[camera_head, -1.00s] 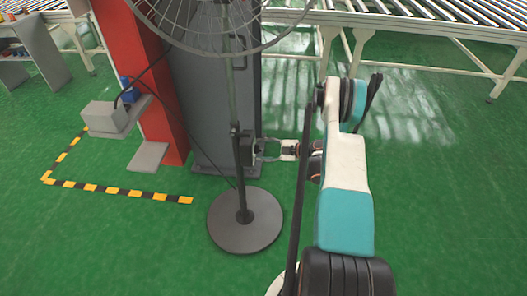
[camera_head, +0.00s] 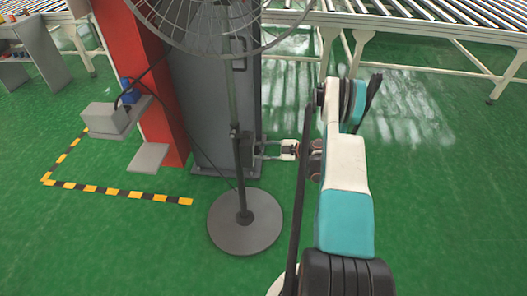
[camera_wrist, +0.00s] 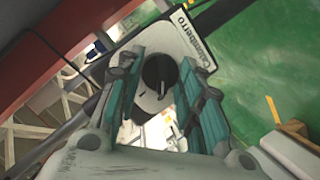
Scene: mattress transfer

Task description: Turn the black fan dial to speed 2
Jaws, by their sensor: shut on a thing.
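The black fan dial (camera_wrist: 158,72) sits on the fan's grey control box (camera_wrist: 178,35), which carries printed lettering, in the wrist view. In the head view the box (camera_head: 246,139) is on the fan pole, and the dial's face is hidden there. My gripper (camera_wrist: 162,82) has its teal-padded fingers on both sides of the dial and is shut on it. In the head view my gripper (camera_head: 265,149) reaches the box from the right. The dial's speed marks are too small to read.
The fan's round base (camera_head: 246,222) stands on the green floor, with the wire cage (camera_head: 205,25) above. A grey cabinet (camera_head: 195,110) and red column (camera_head: 150,75) stand close behind. A roller conveyor (camera_head: 420,25) runs along the back. Floor to the right is clear.

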